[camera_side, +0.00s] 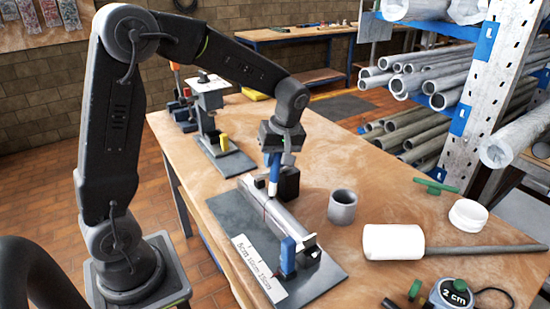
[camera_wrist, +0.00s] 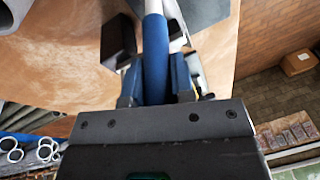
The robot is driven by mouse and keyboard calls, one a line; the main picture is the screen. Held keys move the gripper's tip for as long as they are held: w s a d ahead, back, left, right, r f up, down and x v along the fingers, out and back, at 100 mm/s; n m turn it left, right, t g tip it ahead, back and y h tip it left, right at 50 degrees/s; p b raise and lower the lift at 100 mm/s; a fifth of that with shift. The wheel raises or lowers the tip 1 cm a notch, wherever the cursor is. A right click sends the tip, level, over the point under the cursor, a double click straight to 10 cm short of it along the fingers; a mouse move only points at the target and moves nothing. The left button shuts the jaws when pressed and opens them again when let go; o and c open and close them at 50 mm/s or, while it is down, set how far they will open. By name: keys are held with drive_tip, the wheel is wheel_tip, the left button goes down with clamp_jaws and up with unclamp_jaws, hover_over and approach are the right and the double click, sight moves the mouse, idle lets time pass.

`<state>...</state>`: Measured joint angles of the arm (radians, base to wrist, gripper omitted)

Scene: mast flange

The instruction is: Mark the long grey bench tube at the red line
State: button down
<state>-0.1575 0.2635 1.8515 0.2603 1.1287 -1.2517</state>
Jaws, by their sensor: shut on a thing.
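The long grey bench tube (camera_side: 285,218) lies along a dark base plate (camera_side: 232,209) in the side view, with a thin red line (camera_side: 265,213) near its middle. A blue clamp-like block (camera_side: 288,258) stands at its near end and a black block (camera_side: 289,184) near its far end. My gripper (camera_side: 273,160) is shut on a blue marker with a pale lower end, held upright over the tube's far part. In the wrist view the marker (camera_wrist: 155,60) sits between both jaws. I cannot tell whether its tip touches the tube.
A white scale card (camera_side: 258,270) lies on the plate's near left. A short grey pipe piece (camera_side: 342,206), a white-headed mallet (camera_side: 394,242) and a tape measure (camera_side: 452,293) lie to the right. A grey stand (camera_side: 213,110) is behind. Pipe racks (camera_side: 430,80) border the right.

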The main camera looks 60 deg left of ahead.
drive_tip(key=shift+s+a+r+v, duration=0.15)
drive_tip(key=shift+a+v, duration=0.1)
drive_tip(key=shift+v, duration=0.9)
drive_tip(key=shift+s+a+v, duration=0.1)
drive_tip(key=shift+a+v, duration=0.1)
drive_tip(key=shift+v, duration=0.9)
drive_tip(key=shift+s+a+r+v, duration=0.15)
drive_tip(key=shift+a+v, duration=0.1)
drive_tip(key=shift+v, duration=0.9)
